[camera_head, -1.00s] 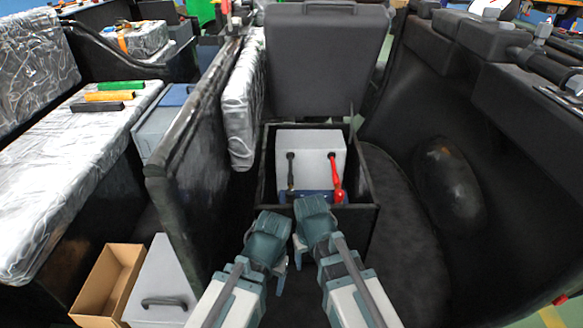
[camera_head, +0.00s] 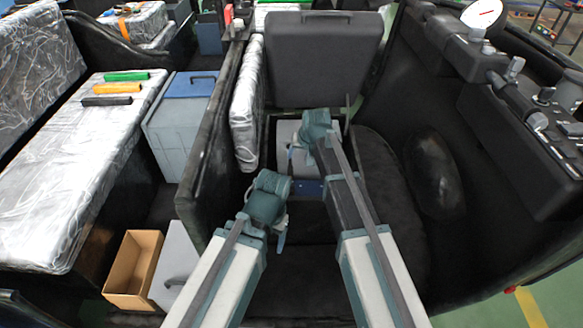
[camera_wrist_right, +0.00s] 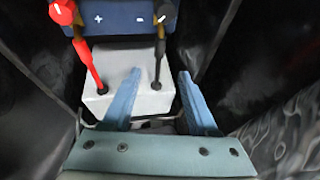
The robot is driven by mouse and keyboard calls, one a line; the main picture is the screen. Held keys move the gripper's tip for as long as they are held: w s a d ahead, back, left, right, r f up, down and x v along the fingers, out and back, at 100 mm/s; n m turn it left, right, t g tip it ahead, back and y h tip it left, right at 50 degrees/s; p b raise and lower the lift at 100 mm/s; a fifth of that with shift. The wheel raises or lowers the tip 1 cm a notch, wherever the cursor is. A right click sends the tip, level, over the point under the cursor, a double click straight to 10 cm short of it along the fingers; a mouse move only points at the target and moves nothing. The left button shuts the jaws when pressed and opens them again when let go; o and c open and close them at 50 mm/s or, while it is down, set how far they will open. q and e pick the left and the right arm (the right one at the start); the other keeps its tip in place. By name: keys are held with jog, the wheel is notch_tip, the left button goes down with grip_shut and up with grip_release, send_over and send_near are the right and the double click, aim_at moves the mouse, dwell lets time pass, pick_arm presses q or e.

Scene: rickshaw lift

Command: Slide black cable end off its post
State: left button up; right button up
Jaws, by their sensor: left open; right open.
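The black cable end (camera_wrist_right: 161,14) sits at the minus side of a blue battery (camera_wrist_right: 122,22) in the right wrist view, with its cable running down into a grey box (camera_wrist_right: 128,98). The red cable end (camera_wrist_right: 64,12) is at the plus side. My right gripper (camera_wrist_right: 159,74) is open, with the black cable between its fingers in that view; whether they touch it I cannot tell. In the head view my right gripper (camera_head: 302,150) is over the compartment and hides both cable ends. My left gripper (camera_head: 279,238) is open and lower, nearer me, apart from the battery.
A raised dark seat back (camera_head: 322,60) stands behind the compartment. A dark partition (camera_head: 212,150) is on the left, and a dark curved body wall (camera_head: 385,130) on the right. A cardboard box (camera_head: 133,270) lies at lower left. Coloured bars lie on the wrapped bench (camera_head: 85,150).

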aim_at(291, 171)
jog(key=shift+f, duration=0.15)
jog(key=b+x, duration=1.2)
jog(key=x, duration=0.1)
jog(key=shift+w+f, duration=0.1)
jog(key=shift+f, duration=0.25)
jog(key=shift+r, duration=0.1)
grip_shut()
dwell(0.9)
